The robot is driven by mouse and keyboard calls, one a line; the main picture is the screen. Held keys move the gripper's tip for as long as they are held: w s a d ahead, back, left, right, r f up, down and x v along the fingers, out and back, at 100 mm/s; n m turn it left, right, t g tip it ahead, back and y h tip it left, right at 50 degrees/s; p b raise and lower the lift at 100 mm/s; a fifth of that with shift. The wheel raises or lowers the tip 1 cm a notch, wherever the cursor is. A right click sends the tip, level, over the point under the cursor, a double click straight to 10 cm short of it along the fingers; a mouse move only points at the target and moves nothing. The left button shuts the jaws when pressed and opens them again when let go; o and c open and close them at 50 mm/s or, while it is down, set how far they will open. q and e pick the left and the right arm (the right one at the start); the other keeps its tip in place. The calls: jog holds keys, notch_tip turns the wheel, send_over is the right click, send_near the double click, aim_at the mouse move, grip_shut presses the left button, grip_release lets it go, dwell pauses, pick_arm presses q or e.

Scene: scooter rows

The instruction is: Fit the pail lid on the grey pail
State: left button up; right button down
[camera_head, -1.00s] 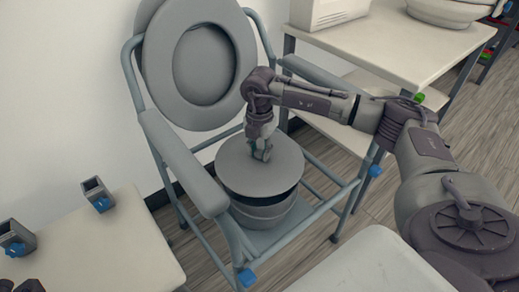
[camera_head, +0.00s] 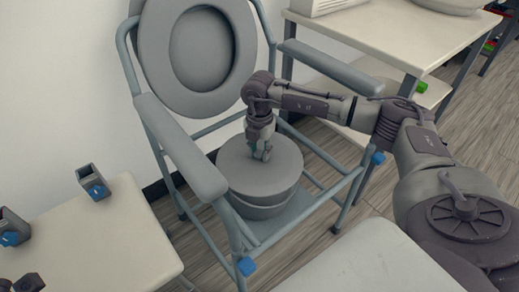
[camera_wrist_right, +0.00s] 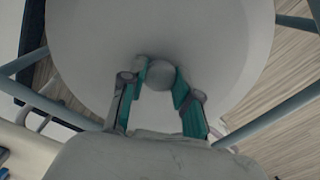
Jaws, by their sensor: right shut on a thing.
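The pail lid (camera_head: 283,172) is a grey disc lying level over the grey pail (camera_head: 262,207), which stands inside the commode chair frame. The lid's edge lines up closely with the pail's rim; whether it is fully seated I cannot tell. My right gripper (camera_head: 262,153) points down at the lid's middle, shut on its round knob. In the right wrist view the fingers of the right gripper (camera_wrist_right: 158,92) stand on both sides of the lid knob (camera_wrist_right: 160,74), and the lid (camera_wrist_right: 225,60) fills much of the picture. My left gripper is not in view.
The chair's armrests (camera_head: 180,145) flank the pail, and its raised seat (camera_head: 245,50) leans at the back. A white table (camera_head: 110,235) with small grey and blue brackets (camera_head: 92,182) is at left. Another table (camera_head: 420,35) stands at back right.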

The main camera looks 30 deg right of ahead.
jog(key=shift+f, duration=0.15)
dwell(0.5)
jog(key=c, duration=0.7)
grip_release()
jog(key=shift+c, duration=0.2)
notch_tip(320, 180, up, 12)
